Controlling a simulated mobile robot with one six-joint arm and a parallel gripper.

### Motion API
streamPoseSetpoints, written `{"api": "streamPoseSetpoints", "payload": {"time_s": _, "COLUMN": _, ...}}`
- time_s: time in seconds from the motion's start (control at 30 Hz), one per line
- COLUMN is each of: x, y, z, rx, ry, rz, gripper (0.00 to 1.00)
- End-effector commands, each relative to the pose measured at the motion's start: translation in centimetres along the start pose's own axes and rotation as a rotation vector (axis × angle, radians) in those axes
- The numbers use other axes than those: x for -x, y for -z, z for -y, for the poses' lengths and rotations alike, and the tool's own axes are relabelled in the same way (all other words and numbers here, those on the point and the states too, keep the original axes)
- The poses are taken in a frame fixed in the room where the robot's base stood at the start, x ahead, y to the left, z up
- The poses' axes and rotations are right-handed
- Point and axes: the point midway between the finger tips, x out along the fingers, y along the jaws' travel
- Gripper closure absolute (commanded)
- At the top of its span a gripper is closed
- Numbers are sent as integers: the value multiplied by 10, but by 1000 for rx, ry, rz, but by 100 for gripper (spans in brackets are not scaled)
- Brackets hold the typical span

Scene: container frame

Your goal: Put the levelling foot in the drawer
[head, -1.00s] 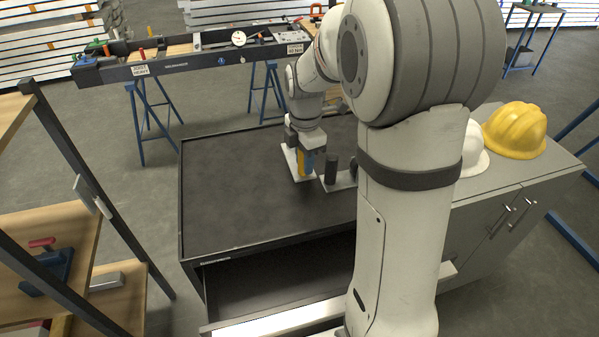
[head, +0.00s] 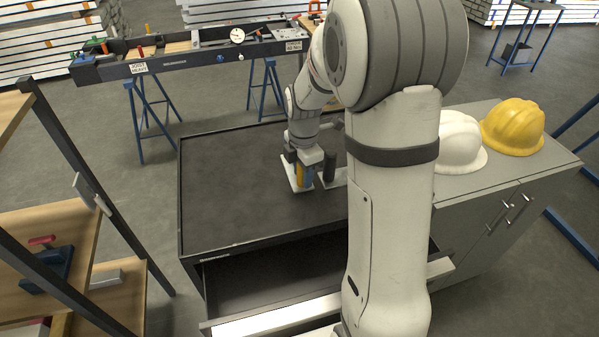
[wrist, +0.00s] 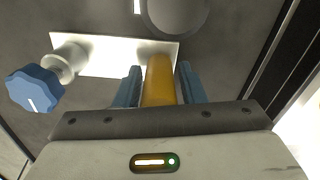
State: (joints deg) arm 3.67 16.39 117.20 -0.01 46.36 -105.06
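The levelling foot (head: 289,180), as I read it, is a pale plate with an orange post and a blue knob on a short stem. In the wrist view its orange post (wrist: 159,82) stands between the two blue fingers of my gripper (wrist: 160,92), and the blue knob (wrist: 33,90) is at the left. My gripper (head: 304,174) is shut on the post, pointing down over the dark cabinet top (head: 228,190). I cannot tell whether the plate touches the top. The drawer (head: 265,283) below is open and its visible part is empty.
A dark cylinder (head: 329,166) on a pale plate stands just right of the foot; its round top (wrist: 175,8) shows in the wrist view. White (head: 459,143) and yellow (head: 514,127) helmets sit on a grey cabinet at right. A shelf rack (head: 90,190) stands left. The cabinet top's left half is clear.

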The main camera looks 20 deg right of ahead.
Motion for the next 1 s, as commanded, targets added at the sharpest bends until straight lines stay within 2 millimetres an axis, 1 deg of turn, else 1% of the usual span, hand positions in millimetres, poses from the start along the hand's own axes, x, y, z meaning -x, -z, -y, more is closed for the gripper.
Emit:
{"api": "streamPoseSetpoints", "payload": {"time_s": 0.03, "x": 0, "y": 0, "z": 0, "rx": 0, "ry": 0, "rz": 0, "gripper": 59}}
{"api": "streamPoseSetpoints", "payload": {"time_s": 0.13, "x": 0, "y": 0, "z": 0, "rx": 0, "ry": 0, "rz": 0, "gripper": 52}}
{"api": "streamPoseSetpoints", "payload": {"time_s": 0.33, "x": 0, "y": 0, "z": 0, "rx": -1, "ry": 0, "rz": 0, "gripper": 52}}
{"api": "streamPoseSetpoints", "payload": {"time_s": 0.47, "x": 6, "y": -1, "z": 0, "rx": -1, "ry": -1, "rz": 0, "gripper": 52}}
{"api": "streamPoseSetpoints", "payload": {"time_s": 0.57, "x": 19, "y": -1, "z": -1, "rx": -1, "ry": -4, "rz": 1, "gripper": 52}}
{"api": "streamPoseSetpoints", "payload": {"time_s": 0.8, "x": 71, "y": -1, "z": 0, "rx": -2, "ry": -5, "rz": 1, "gripper": 52}}
{"api": "streamPoseSetpoints", "payload": {"time_s": 0.9, "x": 91, "y": -1, "z": 0, "rx": -2, "ry": -4, "rz": 1, "gripper": 52}}
{"api": "streamPoseSetpoints", "payload": {"time_s": 1.0, "x": 106, "y": -1, "z": 0, "rx": -2, "ry": -3, "rz": 1, "gripper": 52}}
